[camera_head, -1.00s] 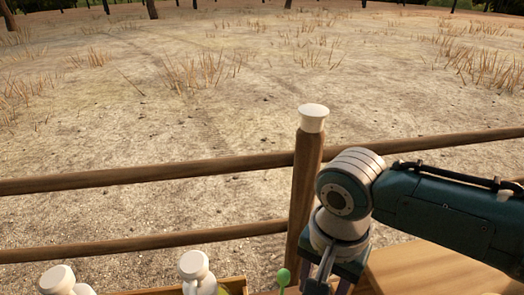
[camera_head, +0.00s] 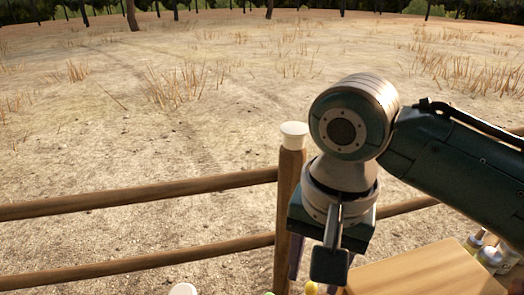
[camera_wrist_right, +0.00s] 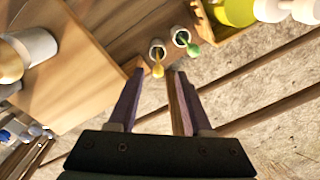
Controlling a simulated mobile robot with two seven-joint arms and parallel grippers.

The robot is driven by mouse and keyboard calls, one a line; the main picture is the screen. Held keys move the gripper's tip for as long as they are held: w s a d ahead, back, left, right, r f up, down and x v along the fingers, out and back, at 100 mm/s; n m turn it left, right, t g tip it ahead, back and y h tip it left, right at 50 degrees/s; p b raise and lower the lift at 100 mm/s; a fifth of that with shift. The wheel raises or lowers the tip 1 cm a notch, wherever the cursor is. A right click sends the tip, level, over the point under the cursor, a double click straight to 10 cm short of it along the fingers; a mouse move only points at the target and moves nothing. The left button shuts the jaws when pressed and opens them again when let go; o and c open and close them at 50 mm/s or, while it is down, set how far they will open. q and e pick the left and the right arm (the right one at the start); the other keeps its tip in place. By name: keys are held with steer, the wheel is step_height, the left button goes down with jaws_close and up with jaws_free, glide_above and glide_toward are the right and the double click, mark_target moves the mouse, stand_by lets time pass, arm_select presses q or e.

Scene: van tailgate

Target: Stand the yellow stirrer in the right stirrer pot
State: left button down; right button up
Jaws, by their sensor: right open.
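The yellow stirrer (camera_wrist_right: 158,70) appears to stand in a small white-rimmed pot (camera_wrist_right: 157,47) in the right wrist view. Its yellow head also shows at the bottom edge of the head view (camera_head: 311,288). A green stirrer (camera_wrist_right: 191,48) stands in the neighbouring pot (camera_wrist_right: 181,36); in the head view the yellow head is right of the green one (camera_head: 268,293). My right gripper (camera_wrist_right: 158,74) is open and raised. In its wrist view the yellow head lies between the fingertips, apart from both. The pots are below the head view's frame. My left gripper is not in view.
A wooden box or board (camera_head: 430,272) lies at the lower right of the head view, with several bottles (camera_head: 490,253) beyond it. A yellowish crate (camera_wrist_right: 212,35) with bottles stands beside the pots. A rail fence (camera_head: 140,198) runs behind.

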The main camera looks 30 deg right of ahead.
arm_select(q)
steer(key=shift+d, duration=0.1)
arm_select(e)
steer(key=s+r+n+t, duration=0.3)
steer(key=s+n, duration=0.8)
steer(key=n, duration=0.1)
steer(key=shift+s, duration=0.25)
